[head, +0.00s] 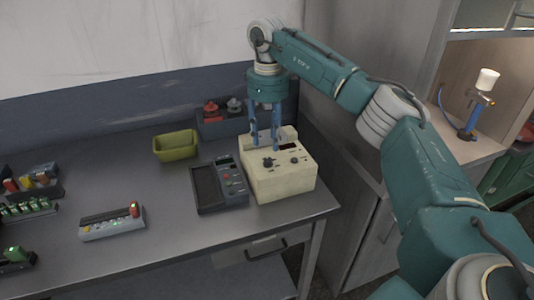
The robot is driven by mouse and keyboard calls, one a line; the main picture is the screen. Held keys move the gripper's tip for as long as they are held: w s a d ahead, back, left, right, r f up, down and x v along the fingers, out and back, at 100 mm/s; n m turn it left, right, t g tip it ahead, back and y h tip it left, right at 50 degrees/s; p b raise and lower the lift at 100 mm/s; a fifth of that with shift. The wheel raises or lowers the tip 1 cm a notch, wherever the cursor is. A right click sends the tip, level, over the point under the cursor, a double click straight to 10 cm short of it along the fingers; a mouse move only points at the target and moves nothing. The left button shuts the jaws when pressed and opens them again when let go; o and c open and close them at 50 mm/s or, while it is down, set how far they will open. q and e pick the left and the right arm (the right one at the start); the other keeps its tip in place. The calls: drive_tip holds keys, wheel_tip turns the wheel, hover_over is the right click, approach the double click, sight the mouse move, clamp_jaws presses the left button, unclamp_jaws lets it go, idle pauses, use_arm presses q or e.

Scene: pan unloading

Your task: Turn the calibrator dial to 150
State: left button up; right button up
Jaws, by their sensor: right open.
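The calibrator (284,182) is a cream box with a sloped top, standing near the right end of the grey table. Two dark knobs show on its top panel: a larger dial (268,162) on the left and a smaller knob (294,160) on the right. The dial's numbers are too small to read. My right gripper (265,146) points straight down over the back part of the calibrator, with its blue fingers apart and nothing seen between them. Its fingertips are close to the panel behind the larger dial; I cannot tell whether they touch it. My left gripper is not in view.
A yellow-green bin (176,145) and a dark box with red and grey parts (222,118) stand behind. A grey strip (112,222) and racks (28,209) are at left. The table's front middle is clear.

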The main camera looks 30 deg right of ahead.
sight(268, 159)
wheel_tip(268, 159, down, 7)
drive_tip(key=shift+p, duration=0.7)
clamp_jaws()
